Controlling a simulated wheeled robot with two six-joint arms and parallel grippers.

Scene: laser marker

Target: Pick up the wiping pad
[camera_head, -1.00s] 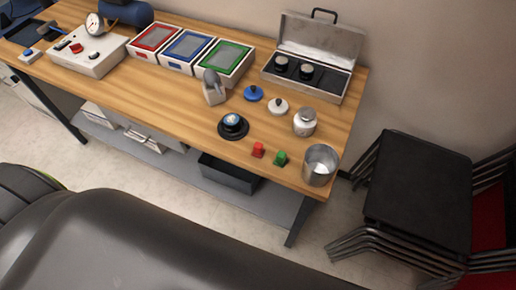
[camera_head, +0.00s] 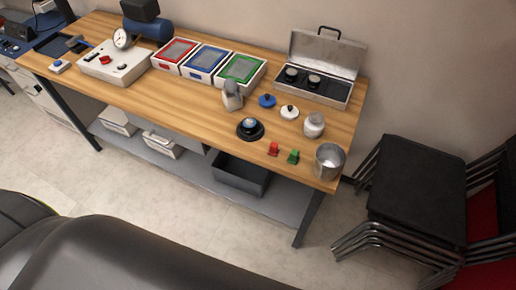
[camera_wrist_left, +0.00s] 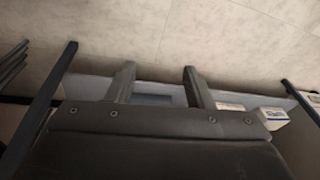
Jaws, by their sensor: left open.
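I cannot tell for sure which object is the wiping pad. A grey, rounded piece stands in a small light holder (camera_head: 232,98) in the middle of the workbench. My right gripper is in neither view.
On the wooden bench (camera_head: 190,112) are red, blue and green framed trays, an open metal case (camera_head: 325,50), a jar (camera_head: 314,125), a metal cup (camera_head: 329,161), small knobs and red and green clips. Stacked chairs (camera_head: 418,185) stand at the right. Floor in front is clear.

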